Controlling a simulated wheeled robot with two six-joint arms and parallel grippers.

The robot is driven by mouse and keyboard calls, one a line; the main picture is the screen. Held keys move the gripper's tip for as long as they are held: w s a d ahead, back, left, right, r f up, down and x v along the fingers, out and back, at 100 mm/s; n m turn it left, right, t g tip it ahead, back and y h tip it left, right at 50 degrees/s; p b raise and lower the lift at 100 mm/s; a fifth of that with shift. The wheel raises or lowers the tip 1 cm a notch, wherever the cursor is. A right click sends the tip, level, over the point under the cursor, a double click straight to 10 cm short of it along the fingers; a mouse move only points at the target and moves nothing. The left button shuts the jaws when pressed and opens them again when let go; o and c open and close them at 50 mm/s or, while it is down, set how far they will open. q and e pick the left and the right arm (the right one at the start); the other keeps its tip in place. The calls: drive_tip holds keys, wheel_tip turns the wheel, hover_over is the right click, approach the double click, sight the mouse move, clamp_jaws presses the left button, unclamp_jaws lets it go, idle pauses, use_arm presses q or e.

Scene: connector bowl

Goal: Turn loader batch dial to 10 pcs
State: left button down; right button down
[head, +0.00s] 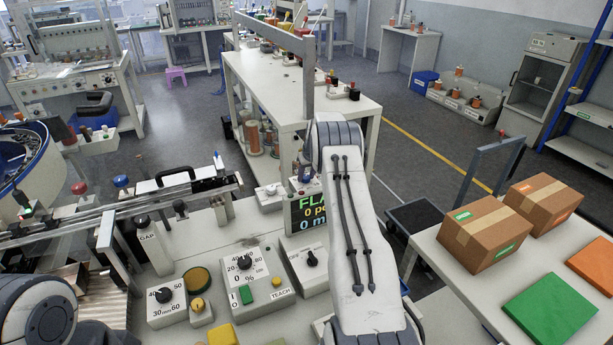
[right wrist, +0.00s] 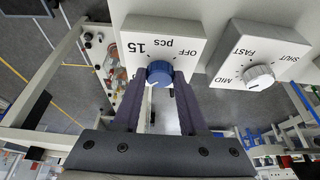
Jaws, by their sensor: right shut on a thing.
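The batch dial is a blue knob (right wrist: 160,73) on a white box (right wrist: 137,37) marked "OFF", "pcs" and "15", upside down in the right wrist view. My right gripper (right wrist: 159,80) has its two dark fingers on either side of the knob, shut on it. A pale mark shows at the knob's lower left; I cannot tell its exact setting, and any other numbers are hidden. In the head view my right arm hides the gripper and this knob. My left gripper is out of view; only a part of my left arm shows at the lower left.
Beside the batch box, a white knob (right wrist: 258,77) sits on a box marked "FAST", "MID" and "SHUT". Black-knobbed boxes (head: 245,262), a green-text display (head: 304,212) and a linear feeder stand left of my right arm. Cartons (head: 485,234) stand on the right table.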

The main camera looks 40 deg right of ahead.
drive_tip(key=shift+c, duration=2.2)
unclamp_jaws()
drive_tip(key=d+b+v, duration=0.1)
drive_tip(key=b+v, duration=0.1)
drive_tip(key=v, duration=0.8)
drive_tip(key=shift+s+a+r, duration=0.15)
drive_tip(key=shift+a+r, duration=0.05)
drive_tip(key=shift+a, duration=0.3)
